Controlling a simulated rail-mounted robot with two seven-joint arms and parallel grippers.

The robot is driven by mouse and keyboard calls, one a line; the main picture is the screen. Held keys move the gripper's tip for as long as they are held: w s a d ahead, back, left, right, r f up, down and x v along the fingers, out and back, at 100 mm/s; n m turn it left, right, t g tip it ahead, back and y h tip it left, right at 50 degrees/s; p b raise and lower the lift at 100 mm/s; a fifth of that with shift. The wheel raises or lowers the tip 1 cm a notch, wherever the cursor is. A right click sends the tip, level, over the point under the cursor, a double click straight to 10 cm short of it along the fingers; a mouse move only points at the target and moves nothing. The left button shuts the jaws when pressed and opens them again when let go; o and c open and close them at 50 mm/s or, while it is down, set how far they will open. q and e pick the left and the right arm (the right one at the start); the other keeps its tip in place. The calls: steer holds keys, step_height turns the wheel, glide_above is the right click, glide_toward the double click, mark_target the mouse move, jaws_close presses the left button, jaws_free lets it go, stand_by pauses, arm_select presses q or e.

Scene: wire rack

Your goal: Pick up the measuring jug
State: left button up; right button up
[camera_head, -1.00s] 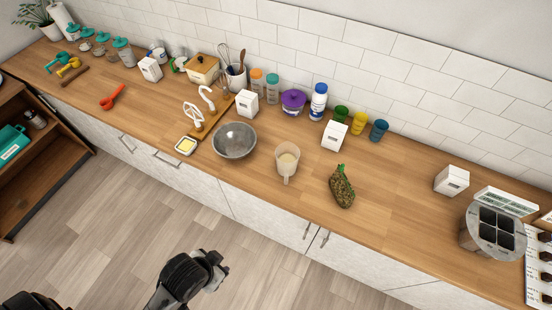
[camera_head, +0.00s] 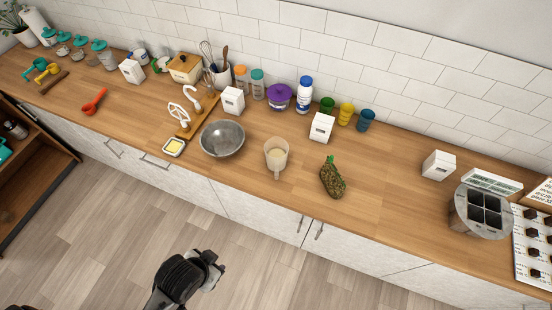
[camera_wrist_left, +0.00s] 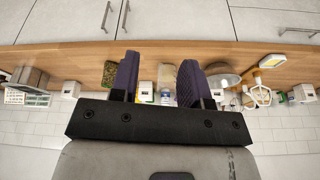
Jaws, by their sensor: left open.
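The measuring jug (camera_head: 276,157) is a clear, upright vessel with pale contents. It stands near the counter's front edge, its handle toward the front. It also shows in the left wrist view (camera_wrist_left: 167,76), between the fingers and partly hidden. My left gripper (camera_head: 214,270) is in front of the counter, over the floor, apart from the jug and nearer the camera. In the left wrist view its two purple-padded fingers (camera_wrist_left: 155,80) are spread and empty. My right gripper is not in view.
A white box (camera_head: 321,127) stands behind. Cups and bottles line the wall.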

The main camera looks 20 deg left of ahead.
arm_select(q)
steer(key=shift+c, duration=0.9)
